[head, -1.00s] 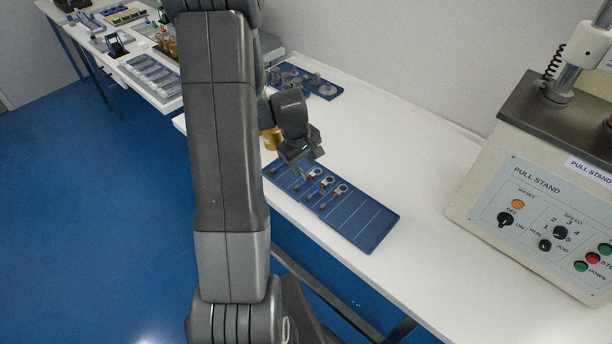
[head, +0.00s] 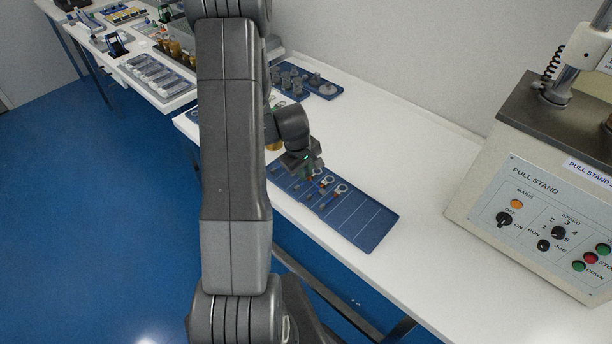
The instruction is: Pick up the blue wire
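Several small wires with ring-shaped ends lie side by side on a dark blue tray (head: 368,221) at the table's front edge. A wire with a blue part (head: 323,189) lies near the middle of the row; at this size I cannot be sure of its colour. A wire with a reddish part (head: 337,191) lies to its right. My gripper (head: 311,174) points down over the left part of the row, close above or among the wires. It hides part of the row. The fingers are too small and dark to show whether they are open or hold anything.
The pull stand machine (head: 545,200) stands on the right of the white table (head: 420,165). A blue tray with grey metal parts (head: 325,90) lies behind my gripper. The right part of the wire tray is empty. The table between tray and machine is clear.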

